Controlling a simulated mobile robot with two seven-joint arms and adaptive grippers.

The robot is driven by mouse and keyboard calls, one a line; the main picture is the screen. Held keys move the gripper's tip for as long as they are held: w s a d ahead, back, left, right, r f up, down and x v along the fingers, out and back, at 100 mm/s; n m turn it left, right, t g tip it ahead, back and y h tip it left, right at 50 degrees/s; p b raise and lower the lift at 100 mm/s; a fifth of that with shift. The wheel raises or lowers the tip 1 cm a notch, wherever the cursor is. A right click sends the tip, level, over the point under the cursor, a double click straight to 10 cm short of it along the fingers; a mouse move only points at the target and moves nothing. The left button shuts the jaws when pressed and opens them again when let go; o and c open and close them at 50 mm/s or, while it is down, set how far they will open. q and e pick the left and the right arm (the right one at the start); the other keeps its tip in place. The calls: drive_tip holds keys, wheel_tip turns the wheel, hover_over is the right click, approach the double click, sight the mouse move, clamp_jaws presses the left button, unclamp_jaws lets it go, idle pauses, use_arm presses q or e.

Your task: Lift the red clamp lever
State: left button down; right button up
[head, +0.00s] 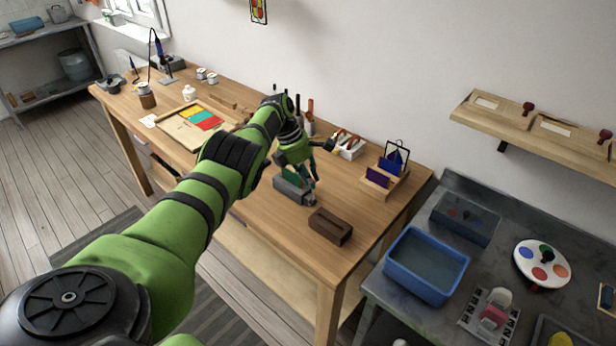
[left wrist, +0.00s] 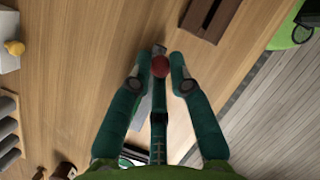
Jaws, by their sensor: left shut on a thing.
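The clamp (head: 292,190) is a grey block on the wooden bench in the head view. It shows partly in the left wrist view (left wrist: 144,112), half hidden behind my fingers. Its lever ends in a round red knob (left wrist: 160,66), which the gripper hides in the head view. My left gripper (head: 303,178) reaches down over the clamp. In the left wrist view my left gripper (left wrist: 159,78) has its fingertips on either side of the red knob and is shut on the lever. My right gripper is in neither view.
A dark brown slotted block (head: 330,227) stands just in front of the clamp, near the bench edge. A wooden rack with coloured glass (head: 383,179) stands to the right. A white tool holder (head: 349,150) is behind. A framed panel (head: 190,127) lies to the left.

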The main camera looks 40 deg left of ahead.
use_arm(q)
drive_tip(key=c, duration=1.4)
unclamp_jaws()
drive_tip(key=shift+w+d+r, duration=0.25)
drive_tip(key=shift+w+r, duration=0.1)
drive_tip(key=shift+w, duration=0.15)
drive_tip(key=v, duration=1.1)
drive_tip(key=shift+w, duration=0.3)
drive_tip(key=shift+a+r, duration=0.1)
